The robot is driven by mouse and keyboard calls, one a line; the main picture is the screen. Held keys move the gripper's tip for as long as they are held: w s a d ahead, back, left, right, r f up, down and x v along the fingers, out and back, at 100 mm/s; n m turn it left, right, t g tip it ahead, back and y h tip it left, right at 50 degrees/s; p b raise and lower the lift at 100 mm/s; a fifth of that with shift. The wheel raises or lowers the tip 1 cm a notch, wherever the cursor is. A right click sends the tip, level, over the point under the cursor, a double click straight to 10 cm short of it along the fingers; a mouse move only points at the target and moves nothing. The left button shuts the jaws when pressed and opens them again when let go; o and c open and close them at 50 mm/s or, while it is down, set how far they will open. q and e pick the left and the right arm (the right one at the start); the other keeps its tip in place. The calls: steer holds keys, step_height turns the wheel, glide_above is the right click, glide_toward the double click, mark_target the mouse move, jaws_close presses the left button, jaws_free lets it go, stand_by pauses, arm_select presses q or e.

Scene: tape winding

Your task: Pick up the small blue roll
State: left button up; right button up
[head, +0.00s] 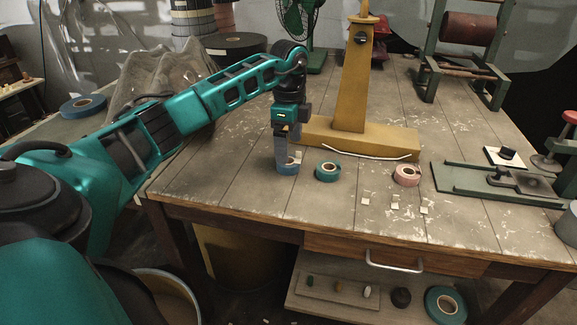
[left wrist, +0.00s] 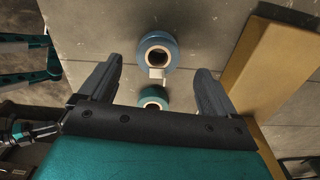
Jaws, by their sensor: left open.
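The small blue roll (head: 288,169) lies flat on the workbench near its front edge, partly hidden in the head view by my left gripper (head: 285,160). In the left wrist view the blue roll (left wrist: 171,53) shows its cardboard core, ahead of and between the two spread fingers. My left gripper (left wrist: 158,80) is open with nothing between its jaws and points down over the roll. A small teal roll (head: 327,174) lies just right of it.
A yellow stand (head: 352,90) rises behind the rolls, its base close to the gripper. A pink roll (head: 406,178) and several paper scraps lie to the right. A green metal fixture (head: 460,183) is farther right. The bench's front left is clear.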

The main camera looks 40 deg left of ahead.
arm_select(q)
step_height(320, 180, down, 4)
steer(key=shift+s+b, duration=0.15)
steer(key=shift+b, duration=0.2)
steer(key=shift+c, duration=0.3)
steer(key=shift+r, duration=0.1)
steer(key=c, duration=1.1)
steer(key=shift+r, duration=0.1)
